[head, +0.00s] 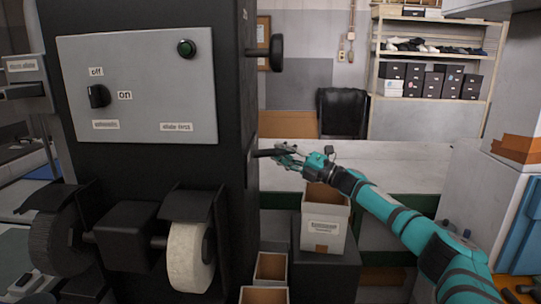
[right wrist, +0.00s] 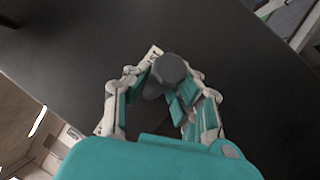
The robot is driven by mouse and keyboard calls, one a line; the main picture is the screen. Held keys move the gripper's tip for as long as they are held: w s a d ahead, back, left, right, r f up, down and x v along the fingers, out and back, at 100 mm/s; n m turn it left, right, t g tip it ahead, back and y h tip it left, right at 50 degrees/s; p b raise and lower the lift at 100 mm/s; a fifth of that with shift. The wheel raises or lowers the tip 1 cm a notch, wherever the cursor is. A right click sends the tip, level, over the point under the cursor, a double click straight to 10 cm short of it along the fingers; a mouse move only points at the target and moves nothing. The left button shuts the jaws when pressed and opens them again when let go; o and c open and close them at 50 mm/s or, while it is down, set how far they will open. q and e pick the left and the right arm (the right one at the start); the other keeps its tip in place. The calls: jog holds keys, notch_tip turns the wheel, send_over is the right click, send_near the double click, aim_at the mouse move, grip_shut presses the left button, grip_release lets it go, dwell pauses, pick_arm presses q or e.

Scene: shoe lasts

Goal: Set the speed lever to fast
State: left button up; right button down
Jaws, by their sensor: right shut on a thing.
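The speed lever (head: 265,154) is a short dark bar that sticks out from the right side of the black machine (head: 231,110). My right gripper (head: 287,153) reaches it from the right and is shut on its outer end. In the right wrist view the lever's grey rounded end (right wrist: 170,70) sits between the fingers of my right gripper (right wrist: 163,95). My left gripper is not in view.
A black knob (head: 276,52) juts out above the lever. Open boxes (head: 326,215) stand below my right arm. Shelves (head: 430,55) are at the back.

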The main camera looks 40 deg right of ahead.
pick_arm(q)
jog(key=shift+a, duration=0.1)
pick_arm(e)
jog(key=shift+r, duration=0.15)
jog(key=c, duration=1.1)
grip_release()
jog(key=shift+w, duration=0.15)
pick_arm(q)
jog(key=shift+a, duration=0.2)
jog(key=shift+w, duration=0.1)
pick_arm(e)
jog(key=shift+d, duration=0.1)
jog(key=v, duration=1.2)
